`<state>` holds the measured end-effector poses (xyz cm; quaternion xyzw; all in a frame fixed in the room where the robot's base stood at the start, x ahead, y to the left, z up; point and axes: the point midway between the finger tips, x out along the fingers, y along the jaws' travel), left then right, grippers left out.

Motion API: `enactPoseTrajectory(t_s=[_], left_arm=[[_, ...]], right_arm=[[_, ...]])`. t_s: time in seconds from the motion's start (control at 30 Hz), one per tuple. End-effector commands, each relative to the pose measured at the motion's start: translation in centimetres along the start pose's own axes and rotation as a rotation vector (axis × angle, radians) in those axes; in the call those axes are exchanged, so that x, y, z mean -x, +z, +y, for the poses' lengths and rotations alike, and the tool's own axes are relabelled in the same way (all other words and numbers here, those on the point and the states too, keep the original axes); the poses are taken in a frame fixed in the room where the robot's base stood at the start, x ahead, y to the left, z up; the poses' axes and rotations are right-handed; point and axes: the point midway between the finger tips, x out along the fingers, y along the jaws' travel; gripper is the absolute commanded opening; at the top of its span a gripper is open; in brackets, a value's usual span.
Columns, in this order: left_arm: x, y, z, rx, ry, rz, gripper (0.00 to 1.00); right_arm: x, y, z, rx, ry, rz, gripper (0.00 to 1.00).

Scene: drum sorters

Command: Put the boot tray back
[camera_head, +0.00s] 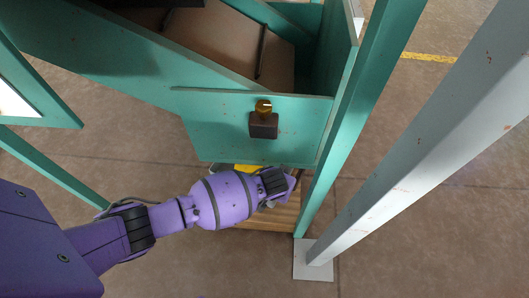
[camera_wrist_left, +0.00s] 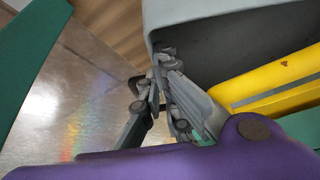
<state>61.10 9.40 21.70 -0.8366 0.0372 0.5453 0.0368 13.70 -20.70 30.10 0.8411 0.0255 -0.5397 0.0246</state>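A grey tray with a dark inside, which looks like the boot tray (camera_wrist_left: 215,12), fills the upper right of the left wrist view. My left gripper (camera_wrist_left: 157,75) is at its near left wall. One finger lies over the tray's inside and the other outside, and they close together on the wall. In the head view my left gripper (camera_head: 284,186) is low under the green machine's front panel, which hides most of the tray. My right gripper is in neither view.
The green machine (camera_head: 215,135) stands above, with a knobbed dark block (camera_head: 263,124) on its panel. A yellow bar (camera_wrist_left: 270,88) lies across by the tray. Wooden boards (camera_head: 270,218) lie below. A green leg and grey post (camera_head: 400,165) stand close on the right. Floor is clear at left.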

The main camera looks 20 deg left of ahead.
Motion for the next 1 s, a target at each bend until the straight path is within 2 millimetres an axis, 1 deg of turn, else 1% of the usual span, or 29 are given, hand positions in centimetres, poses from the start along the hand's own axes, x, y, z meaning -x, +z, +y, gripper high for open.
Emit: enactPoseTrajectory(t_s=[0.03,0.1,0.17,0.33,0.53,0.7,1.0], left_arm=[[-1.3,0.1,0.2,-0.006,0.002,0.005,0.0],[-2.4,0.6,0.3,-0.005,0.002,0.005,0.0],[-3.0,0.9,0.3,-0.006,0.002,0.006,0.0],[-2.8,0.7,0.3,-0.004,0.002,0.009,0.0],[-3.0,0.8,0.3,-0.003,0.003,0.009,0.0],[-3.0,0.9,0.3,-0.003,0.003,0.008,0.23],[-3.0,0.9,0.3,-0.003,0.003,0.008,0.23]], right_arm=[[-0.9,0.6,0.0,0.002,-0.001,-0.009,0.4],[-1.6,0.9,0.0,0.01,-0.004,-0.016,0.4],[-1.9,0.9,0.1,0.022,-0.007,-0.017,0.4],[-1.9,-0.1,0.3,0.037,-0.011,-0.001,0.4],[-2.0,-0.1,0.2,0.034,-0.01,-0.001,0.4],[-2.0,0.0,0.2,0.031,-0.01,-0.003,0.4],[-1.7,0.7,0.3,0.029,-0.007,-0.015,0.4]])
